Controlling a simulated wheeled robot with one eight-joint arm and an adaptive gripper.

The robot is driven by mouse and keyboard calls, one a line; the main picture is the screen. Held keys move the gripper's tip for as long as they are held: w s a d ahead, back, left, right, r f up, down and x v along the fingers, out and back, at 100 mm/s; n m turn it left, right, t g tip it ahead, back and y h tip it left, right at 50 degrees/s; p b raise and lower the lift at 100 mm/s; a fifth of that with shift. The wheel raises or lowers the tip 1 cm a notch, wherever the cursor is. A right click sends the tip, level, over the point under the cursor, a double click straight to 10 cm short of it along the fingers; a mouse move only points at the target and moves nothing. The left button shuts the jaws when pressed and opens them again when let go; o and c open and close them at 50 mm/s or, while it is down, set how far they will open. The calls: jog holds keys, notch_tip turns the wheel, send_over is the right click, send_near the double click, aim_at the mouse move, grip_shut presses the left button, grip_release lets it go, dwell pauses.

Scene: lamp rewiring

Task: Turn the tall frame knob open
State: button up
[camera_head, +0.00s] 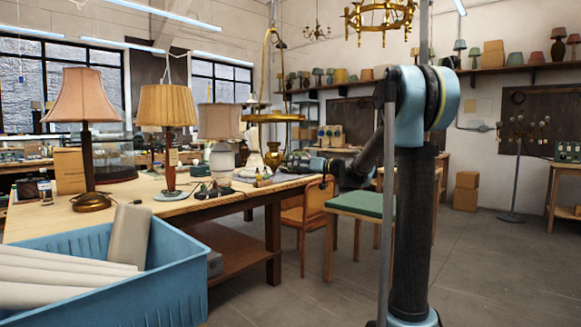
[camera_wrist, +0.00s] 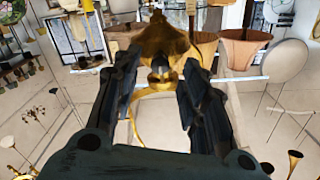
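The tall brass frame (camera_head: 273,117) stands at the right end of the workbench, with a curved top and a brass base part (camera_head: 273,156). My gripper (camera_head: 294,160) is beside its lower part, reaching in from the right. In the wrist view, the two dark fingers of my gripper (camera_wrist: 160,66) are spread apart. A brass piece (camera_wrist: 160,38) with a small dark knob-like end (camera_wrist: 163,77) shows between the fingertips. I see gaps beside the knob-like end; contact cannot be told. The knob is too small to make out in the head view.
The workbench (camera_head: 215,205) holds several shaded lamps, including one with a pleated shade (camera_head: 167,105). A blue crate (camera_head: 170,275) with pale rolls is at the front left. A green-topped stool (camera_head: 360,204) and a wooden chair (camera_head: 308,208) stand beside the bench.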

jog(key=shift+x, duration=2.55)
jog(key=shift+c, duration=0.2)
grip_shut()
jog(key=shift+d, duration=0.1)
